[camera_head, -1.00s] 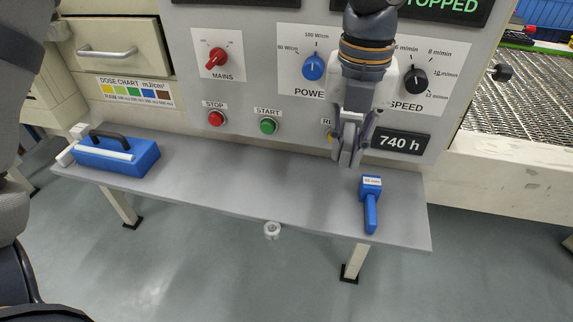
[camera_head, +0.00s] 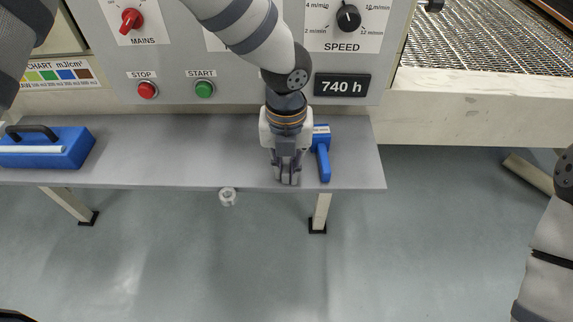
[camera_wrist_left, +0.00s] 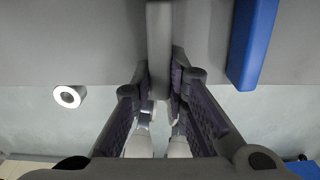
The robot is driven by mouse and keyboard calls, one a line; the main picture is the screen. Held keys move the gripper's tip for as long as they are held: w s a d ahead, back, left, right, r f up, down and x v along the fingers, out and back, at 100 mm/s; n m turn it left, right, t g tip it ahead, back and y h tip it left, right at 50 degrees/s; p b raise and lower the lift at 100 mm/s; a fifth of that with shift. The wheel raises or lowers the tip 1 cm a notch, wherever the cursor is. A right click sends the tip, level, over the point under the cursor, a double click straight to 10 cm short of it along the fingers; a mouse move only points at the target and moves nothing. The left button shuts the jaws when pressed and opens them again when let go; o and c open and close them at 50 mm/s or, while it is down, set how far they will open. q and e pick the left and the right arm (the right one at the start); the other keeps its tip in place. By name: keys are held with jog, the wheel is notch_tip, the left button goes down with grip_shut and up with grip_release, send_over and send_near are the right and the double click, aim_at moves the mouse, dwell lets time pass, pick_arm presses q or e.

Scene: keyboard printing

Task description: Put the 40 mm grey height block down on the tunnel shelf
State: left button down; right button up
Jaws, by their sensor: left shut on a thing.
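My left gripper (camera_head: 288,180) points down at the right part of the grey shelf (camera_head: 190,150), which runs along the front of the control panel. In the left wrist view, its fingers (camera_wrist_left: 160,85) are shut on a narrow grey height block (camera_wrist_left: 159,35). In the head view the block is hard to make out between the fingers. I cannot tell whether the block touches the shelf. My right gripper is not in view.
A blue tool with a handle (camera_head: 324,165) lies close to the right of my left gripper. A blue box with a black handle (camera_head: 70,150) is on the shelf's left end. The middle of the shelf is clear.

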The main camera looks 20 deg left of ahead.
pick_arm(q)
jog(key=shift+f, duration=0.15)
jog(key=c, duration=1.6)
grip_release()
notch_tip(320, 180, up, 12)
jog(key=s+d+f+n+g+h, duration=0.1)
jog(key=s+f+n+g+h, duration=0.2)
jog(key=s+f+n, duration=1.3)
jog(key=s+a+f+n+y, duration=0.1)
jog(key=s+a+f+n, duration=0.2)
jog(key=s+a+n, duration=0.1)
jog(key=s+a+f+n+y, duration=0.1)
jog(key=s+a+f+n, duration=0.2)
jog(key=s+n, duration=0.4)
jog(key=s+a+f+n+y, duration=0.1)
jog(key=s+a+f+n, duration=0.2)
jog(key=s+n, duration=0.3)
jog(key=shift+s+a+f+p, duration=0.2)
jog(key=shift+s+a+p, duration=0.2)
jog(key=shift+s+a, duration=0.6)
